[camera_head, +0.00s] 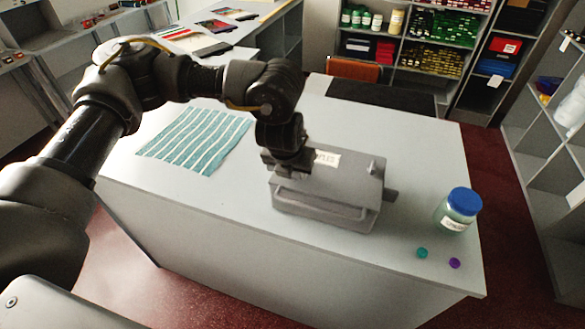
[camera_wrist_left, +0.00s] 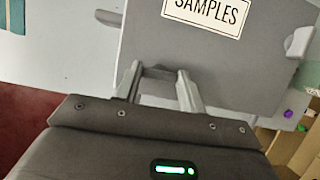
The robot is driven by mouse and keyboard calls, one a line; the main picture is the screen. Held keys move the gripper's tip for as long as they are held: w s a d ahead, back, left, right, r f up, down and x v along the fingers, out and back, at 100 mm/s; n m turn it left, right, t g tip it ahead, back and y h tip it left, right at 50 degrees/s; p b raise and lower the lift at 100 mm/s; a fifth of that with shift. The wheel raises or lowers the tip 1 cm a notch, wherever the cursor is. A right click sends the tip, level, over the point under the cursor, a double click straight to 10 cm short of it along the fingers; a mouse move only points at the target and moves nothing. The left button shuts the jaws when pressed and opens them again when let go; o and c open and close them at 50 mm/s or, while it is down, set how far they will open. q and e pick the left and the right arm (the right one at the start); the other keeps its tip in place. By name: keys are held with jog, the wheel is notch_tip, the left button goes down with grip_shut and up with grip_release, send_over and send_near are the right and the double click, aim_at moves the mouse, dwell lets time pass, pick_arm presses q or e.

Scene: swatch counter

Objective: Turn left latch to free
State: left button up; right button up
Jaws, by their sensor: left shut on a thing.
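A grey case (camera_head: 335,190) with a white label reading SAMPLES stands closed on the counter; its lid also fills the top of the left wrist view (camera_wrist_left: 215,65). My left gripper (camera_head: 280,163) is at the case's left end, shut on the left latch. In the left wrist view the two fingers (camera_wrist_left: 158,76) stand on either side of the small grey latch, which is mostly hidden by them. My right gripper is not in view.
A jar with a blue lid (camera_head: 457,210) stands right of the case, with a teal cap (camera_head: 422,253) and a purple cap (camera_head: 455,263) near the front edge. A striped teal cloth (camera_head: 195,140) lies flat at left. A handle (camera_head: 322,208) runs along the case's front.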

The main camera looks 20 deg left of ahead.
pick_arm(q)
jog(key=o, duration=1)
jog(key=b+v, duration=0.3)
jog(key=v, duration=0.7)
jog(key=shift+s+r, duration=0.1)
jog(key=shift+r, duration=0.3)
